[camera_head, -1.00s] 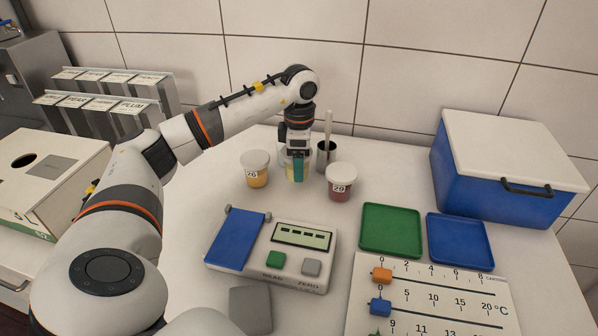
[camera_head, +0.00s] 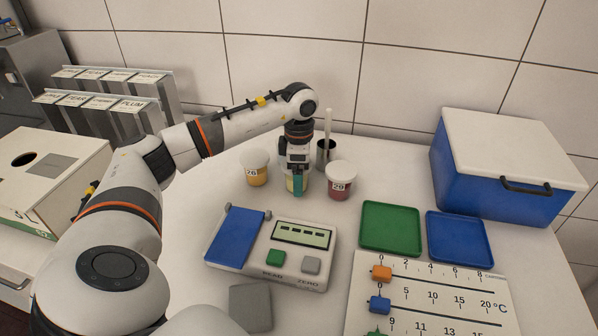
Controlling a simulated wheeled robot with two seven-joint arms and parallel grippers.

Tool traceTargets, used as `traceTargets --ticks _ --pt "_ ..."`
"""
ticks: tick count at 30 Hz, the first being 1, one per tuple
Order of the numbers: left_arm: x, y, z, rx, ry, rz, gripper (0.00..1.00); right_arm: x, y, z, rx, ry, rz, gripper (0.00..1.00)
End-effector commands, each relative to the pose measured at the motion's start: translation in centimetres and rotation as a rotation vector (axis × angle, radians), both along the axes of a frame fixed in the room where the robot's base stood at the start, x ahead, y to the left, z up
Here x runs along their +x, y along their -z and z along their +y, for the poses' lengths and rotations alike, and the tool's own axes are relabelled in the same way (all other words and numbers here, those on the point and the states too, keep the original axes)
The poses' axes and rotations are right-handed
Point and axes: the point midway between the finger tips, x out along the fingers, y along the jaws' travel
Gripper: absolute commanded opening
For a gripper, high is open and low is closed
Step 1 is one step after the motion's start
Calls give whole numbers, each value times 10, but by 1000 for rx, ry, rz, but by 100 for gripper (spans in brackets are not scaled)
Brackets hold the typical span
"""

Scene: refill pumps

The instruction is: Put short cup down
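My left gripper (camera_head: 298,187) points down at the back of the white table, between two lidded cups. A short cup (camera_head: 289,184) with pale yellow-green contents is in its grip, partly hidden behind the teal finger. The cup is at or just above the table; I cannot tell whether its base touches. My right gripper is not in view.
A lidded cup with yellow contents (camera_head: 256,169) stands close on the left, and one with red contents (camera_head: 340,181) close on the right. A dark pot with a stick (camera_head: 326,152) is behind. A scale (camera_head: 273,278) lies in front; green (camera_head: 391,252) and blue trays (camera_head: 459,264) lie right.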

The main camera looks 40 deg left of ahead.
Motion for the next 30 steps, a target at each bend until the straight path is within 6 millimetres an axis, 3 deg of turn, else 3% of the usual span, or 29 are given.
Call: traceTargets --ticks 8,21,30 --pt "1 -18 0 0 0 -5 87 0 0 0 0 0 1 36" --pt "1 -106 0 -1 0 -5 87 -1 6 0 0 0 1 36" --pt "0 -124 0 -1 0 -1 87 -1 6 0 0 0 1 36"
